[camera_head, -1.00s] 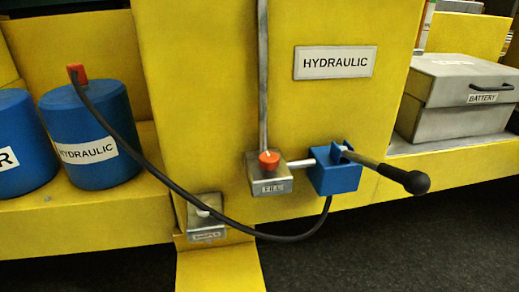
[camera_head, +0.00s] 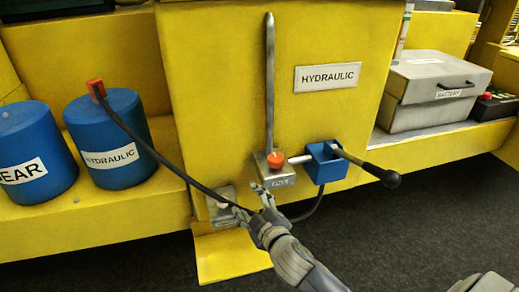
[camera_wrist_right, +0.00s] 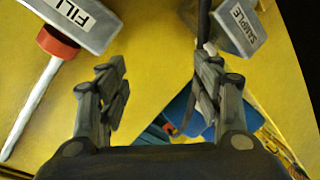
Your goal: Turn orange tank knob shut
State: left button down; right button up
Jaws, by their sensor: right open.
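The orange knob (camera_head: 275,160) sits on top of the grey fill block (camera_head: 278,181) on the yellow hydraulic tank (camera_head: 230,90). In the right wrist view the knob (camera_wrist_right: 57,42) shows at the upper left, left of the fingers, with the fill block (camera_wrist_right: 85,18) beside it. My right gripper (camera_head: 247,202) is open and empty, below and left of the knob and apart from it. Its spread fingers (camera_wrist_right: 160,75) also show in the wrist view, with yellow surface between them. My left gripper is not in view.
A black hose (camera_head: 150,148) runs from a blue hydraulic container (camera_head: 108,160) down behind my right gripper. A blue pump block (camera_head: 326,163) with a black-knobbed lever (camera_head: 365,166) is right of the knob. The sample block (camera_head: 222,208) is close to my gripper. A battery box (camera_head: 420,105) stands right.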

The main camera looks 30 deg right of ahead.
jog(key=w+a+r+n+t+y, duration=0.2)
jog(key=w+r+n+y, duration=0.15)
jog(key=r, duration=0.35)
jog(key=w+a+r+n+t+y, duration=0.2)
jog(key=r+n+t, duration=0.1)
jog(key=r+n, duration=0.3)
jog(key=a+r+n+g+y, duration=0.2)
jog(key=a+r+n+y, duration=0.35)
jog(key=n+y, duration=0.2)
jog(key=n+g+h+p, duration=0.2)
jog(key=n+g+h, duration=0.8)
jog(key=n+g, duration=0.6)
send_near(277, 157)
jog(key=shift+n+t, duration=0.5)
jog(key=shift+t, duration=0.1)
jog(key=p+x, duration=0.1)
jog(key=x, duration=0.1)
jog(key=p+x, duration=0.1)
jog(key=x, duration=0.2)
jog(key=s+p+x, duration=0.1)
jog(key=x, duration=0.1)
jog(key=shift+a+f+p, duration=0.1)
jog(key=shift+f+p, duration=0.2)
jog(key=shift+f, duration=0.05)
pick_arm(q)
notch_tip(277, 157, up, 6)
pick_arm(e)
jog(key=shift+w+a+f, duration=0.1)
jog(key=shift+w+f, duration=0.1)
jog(key=shift+f, duration=0.45)
